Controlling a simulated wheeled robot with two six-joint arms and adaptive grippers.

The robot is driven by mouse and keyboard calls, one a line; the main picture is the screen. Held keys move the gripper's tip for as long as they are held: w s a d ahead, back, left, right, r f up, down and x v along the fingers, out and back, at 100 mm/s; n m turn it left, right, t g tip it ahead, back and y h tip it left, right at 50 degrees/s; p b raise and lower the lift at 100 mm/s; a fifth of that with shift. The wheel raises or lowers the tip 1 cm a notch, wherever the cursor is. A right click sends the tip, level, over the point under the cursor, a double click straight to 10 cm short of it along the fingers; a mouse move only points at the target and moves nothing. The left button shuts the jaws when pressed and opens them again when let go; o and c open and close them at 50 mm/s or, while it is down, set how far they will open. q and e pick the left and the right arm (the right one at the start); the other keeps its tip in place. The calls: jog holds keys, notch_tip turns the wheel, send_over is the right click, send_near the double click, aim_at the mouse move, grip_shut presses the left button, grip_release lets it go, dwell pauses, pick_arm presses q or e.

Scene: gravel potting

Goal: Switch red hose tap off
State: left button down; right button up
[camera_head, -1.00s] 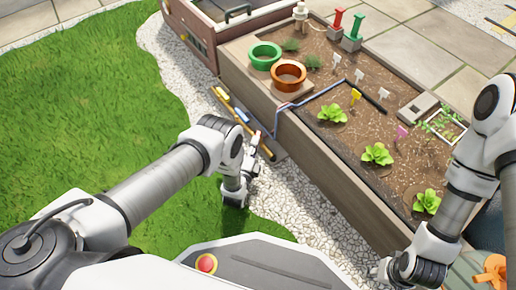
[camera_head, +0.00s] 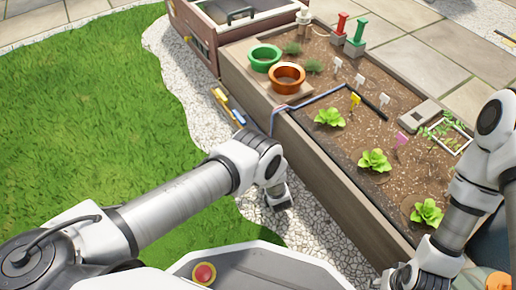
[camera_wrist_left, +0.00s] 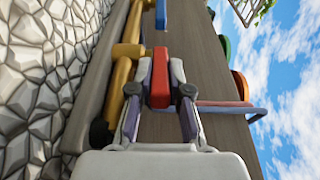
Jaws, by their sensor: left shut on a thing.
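The red tap handle (camera_wrist_left: 160,78) shows in the left wrist view, beside the yellow pipe (camera_wrist_left: 122,65). My left gripper (camera_wrist_left: 161,88) is shut on the red handle, with one finger on each side of it. In the head view my left forearm and wrist hide the red handle and the fingertips. The yellow pipe (camera_head: 219,97) runs low along the outside of the planter there. My right arm is at the right edge of the head view, and its fingers are out of view.
A blue tap handle (camera_head: 239,116) is farther along the pipe. The wooden planter (camera_head: 330,185) stands close to the right of my left wrist, with green (camera_head: 264,59) and orange (camera_head: 287,78) pots on it. White gravel and grass lie to the left.

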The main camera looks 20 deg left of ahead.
pick_arm(q)
jog(key=shift+w, duration=0.1)
dwell(0.3)
jog(key=c, duration=1.1)
grip_release()
